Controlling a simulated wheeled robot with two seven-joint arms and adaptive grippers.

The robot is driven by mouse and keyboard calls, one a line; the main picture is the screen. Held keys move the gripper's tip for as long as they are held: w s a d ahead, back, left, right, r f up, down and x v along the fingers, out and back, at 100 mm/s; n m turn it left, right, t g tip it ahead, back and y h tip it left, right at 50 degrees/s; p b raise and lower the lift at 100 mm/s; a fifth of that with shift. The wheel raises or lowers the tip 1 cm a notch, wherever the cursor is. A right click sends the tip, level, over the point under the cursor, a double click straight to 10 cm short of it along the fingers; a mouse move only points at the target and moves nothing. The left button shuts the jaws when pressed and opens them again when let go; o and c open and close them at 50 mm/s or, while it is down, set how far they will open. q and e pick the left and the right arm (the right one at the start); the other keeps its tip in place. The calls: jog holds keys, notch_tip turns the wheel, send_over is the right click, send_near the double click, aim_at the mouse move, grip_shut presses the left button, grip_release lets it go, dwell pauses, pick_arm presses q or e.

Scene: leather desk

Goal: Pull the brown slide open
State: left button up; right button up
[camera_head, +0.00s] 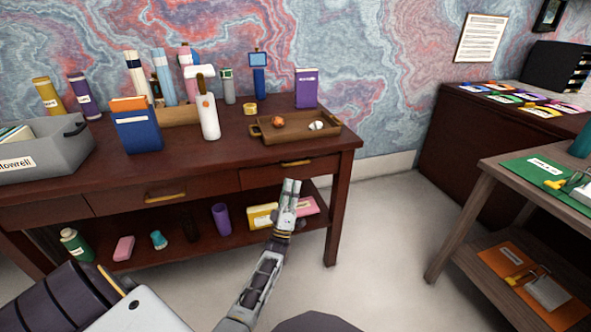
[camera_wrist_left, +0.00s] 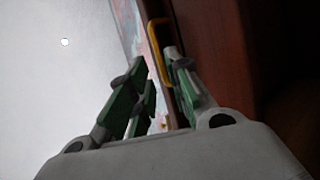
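The dark brown desk has two drawer fronts under its top. The right drawer (camera_head: 262,176) has a gold handle (camera_head: 297,162) and looks closed. The left drawer (camera_head: 120,201) has its own gold handle (camera_head: 165,196) and also looks closed. My left gripper (camera_head: 291,183) is just below and in front of the right drawer's handle, fingers pointing toward it. In the left wrist view the gripper's (camera_wrist_left: 153,62) fingers are apart, and the gold handle (camera_wrist_left: 157,40) shows at the gap between the tips. I cannot tell whether they touch it. My right gripper is not in view.
A wooden tray (camera_head: 268,132) with small items sits above the right drawer. A grey bin (camera_head: 60,155), books and bottles crowd the desktop. A lower shelf (camera_head: 180,250) holds several objects. Open floor (camera_head: 385,220) lies to the right, before another table (camera_head: 485,190).

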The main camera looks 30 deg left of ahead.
pick_arm(q)
jog(key=b+x, duration=0.1)
jog(key=x, duration=0.5)
jog(key=shift+w+a+r, duration=0.1)
jog(key=shift+w+r, duration=0.1)
jog(key=shift+r, duration=0.05)
jog(key=shift+w+r, duration=0.15)
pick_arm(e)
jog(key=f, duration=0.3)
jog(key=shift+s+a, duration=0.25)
pick_arm(q)
jog(key=shift+c, duration=0.2)
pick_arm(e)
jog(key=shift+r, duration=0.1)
pick_arm(q)
grip_shut()
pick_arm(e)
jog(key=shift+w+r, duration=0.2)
